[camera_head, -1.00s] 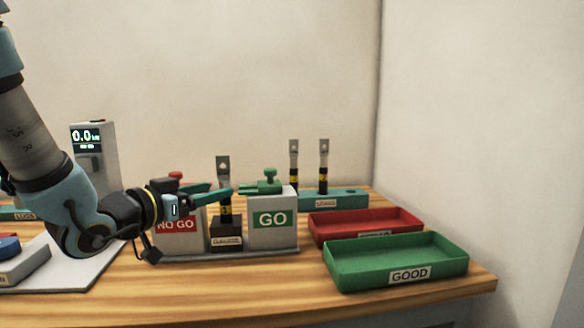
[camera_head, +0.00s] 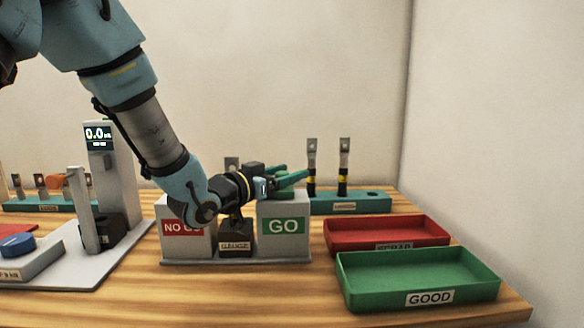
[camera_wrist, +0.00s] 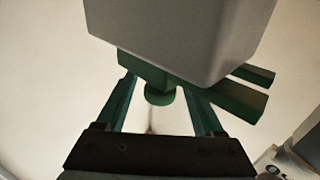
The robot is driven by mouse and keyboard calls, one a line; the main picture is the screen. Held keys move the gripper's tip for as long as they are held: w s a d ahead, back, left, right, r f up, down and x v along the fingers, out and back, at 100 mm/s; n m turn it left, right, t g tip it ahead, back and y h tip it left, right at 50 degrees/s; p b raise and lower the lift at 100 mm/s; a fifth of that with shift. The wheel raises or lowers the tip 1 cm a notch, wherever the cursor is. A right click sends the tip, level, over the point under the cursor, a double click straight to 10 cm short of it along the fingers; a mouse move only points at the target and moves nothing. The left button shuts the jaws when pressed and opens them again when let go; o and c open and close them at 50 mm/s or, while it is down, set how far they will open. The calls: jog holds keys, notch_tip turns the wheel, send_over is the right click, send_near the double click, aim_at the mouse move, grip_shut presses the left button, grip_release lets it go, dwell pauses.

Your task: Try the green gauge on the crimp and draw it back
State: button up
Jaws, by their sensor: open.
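The green gauge (camera_wrist: 235,98) shows in the wrist view at the grey GO block, with two prongs to the right and a round knob (camera_wrist: 159,95). My gripper (camera_wrist: 160,88) is open, with one finger on each side of the knob; I cannot tell if they touch it. In the head view my gripper (camera_head: 300,178) is over the GO block (camera_head: 283,242) and largely hides the gauge. The lug with the crimp (camera_head: 232,163) stands in the dark gauge holder (camera_head: 236,232) between the blocks; only its top shows behind my arm.
The NO GO block (camera_head: 183,244) is left of the holder. A green GOOD tray (camera_head: 420,299) and a red scrap tray (camera_head: 388,240) are at the right. Two lugs (camera_head: 344,165) stand in a teal rack behind. A display post (camera_head: 99,150) stands at the left.

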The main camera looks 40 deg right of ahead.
jog(key=shift+d, duration=0.65)
grip_shut()
dwell(1.0)
